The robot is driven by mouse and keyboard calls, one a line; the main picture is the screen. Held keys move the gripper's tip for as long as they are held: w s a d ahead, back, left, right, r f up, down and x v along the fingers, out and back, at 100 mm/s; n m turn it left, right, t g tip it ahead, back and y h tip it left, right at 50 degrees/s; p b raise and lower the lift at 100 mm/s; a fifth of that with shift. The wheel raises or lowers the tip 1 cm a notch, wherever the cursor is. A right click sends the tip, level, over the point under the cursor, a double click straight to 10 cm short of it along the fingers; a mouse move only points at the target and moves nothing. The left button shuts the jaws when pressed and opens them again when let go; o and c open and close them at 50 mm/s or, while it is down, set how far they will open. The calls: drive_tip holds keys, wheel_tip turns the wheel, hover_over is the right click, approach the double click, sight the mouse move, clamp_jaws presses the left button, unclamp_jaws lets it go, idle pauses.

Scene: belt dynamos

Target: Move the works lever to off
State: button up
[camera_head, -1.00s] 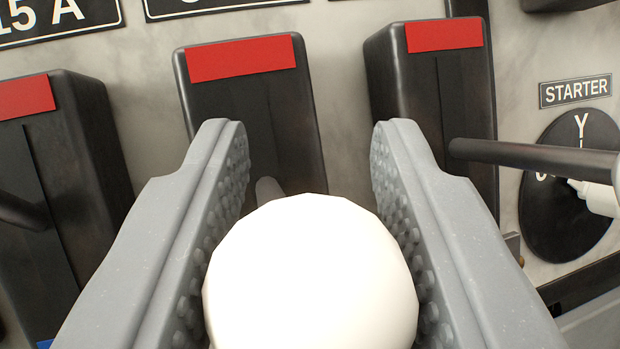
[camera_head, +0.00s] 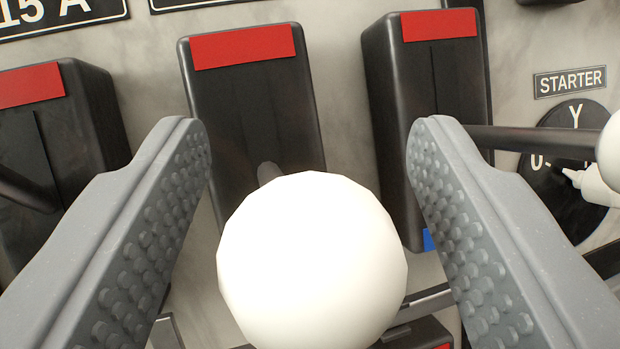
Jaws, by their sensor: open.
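A lever with a large white ball knob (camera_head: 312,262) points toward the camera from a dark lever box (camera_head: 250,120) with a red patch at its top. Its shaft shows only as a short grey piece above the knob. My gripper (camera_head: 308,145) is open, with one grey studded finger on each side of the knob and a visible gap on both sides. The label of this box is cut off at the top, so I cannot tell whether it is the works lever. The lower part of the box is hidden behind the knob.
Similar red-topped boxes stand at the left (camera_head: 55,150) and right (camera_head: 430,90). The right one's dark lever (camera_head: 540,140) sticks out past my right finger, ending in a white knob (camera_head: 612,150). A STARTER dial (camera_head: 570,205) is at the far right.

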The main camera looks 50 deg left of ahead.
drive_tip(key=b+v, duration=0.1)
drive_tip(key=v, duration=1.2)
drive_tip(key=shift+b, duration=0.4)
drive_tip(key=w+d+r+t+h+b, duration=0.1)
drive_tip(key=w+d+r+h+b, duration=0.1)
drive_tip(key=w+r+h, duration=0.6)
drive_tip(key=s+d+r+m+t+h, duration=0.1)
drive_tip(key=s+d+r+m+h, duration=0.15)
drive_tip(key=r+h, duration=0.6)
drive_tip(key=s+a+r+m+g+b, duration=0.1)
drive_tip(key=s+a+r, duration=0.2)
drive_tip(key=s, duration=0.4)
drive_tip(key=s+a+r+m+g+y+b, duration=0.1)
drive_tip(key=s+a+r+g, duration=0.1)
drive_tip(key=s, duration=0.4)
drive_tip(key=s+a+r+m+g+b, duration=0.1)
drive_tip(key=s+a+r, duration=0.3)
drive_tip(key=s+r, duration=0.2)
drive_tip(key=shift+s+a+g+y, duration=0.35)
drive_tip(key=shift+s+g, duration=0.05)
drive_tip(key=shift+s, duration=0.4)
